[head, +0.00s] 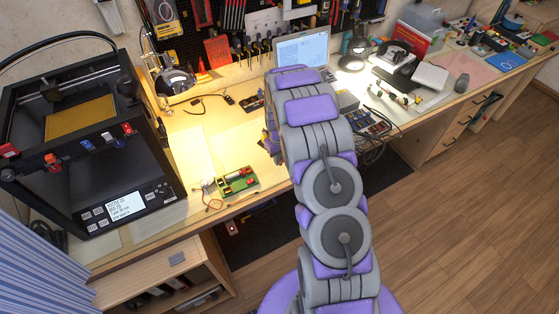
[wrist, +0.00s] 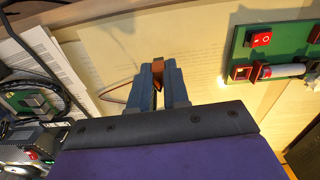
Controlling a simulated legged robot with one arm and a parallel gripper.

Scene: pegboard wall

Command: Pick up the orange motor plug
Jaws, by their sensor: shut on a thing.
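My gripper (wrist: 158,80) points forward over the bench in the wrist view. Its two blue-grey fingers are shut on a small orange-brown piece, the orange motor plug (wrist: 158,66), which shows between the fingertips. The lower part of the plug is hidden by the fingers. A thin orange-brown wire (wrist: 113,90) loops to the left of the fingers. In the head view my arm hides most of the gripper and the plug. I cannot tell how high the plug is above the bench.
A green board (head: 238,181) with red switches lies near the bench's front edge; it also shows in the wrist view (wrist: 285,45). Paper sheets (head: 240,143) lie under the gripper. A black 3D printer (head: 80,130) stands at left. A laptop (head: 301,48) stands behind my arm.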

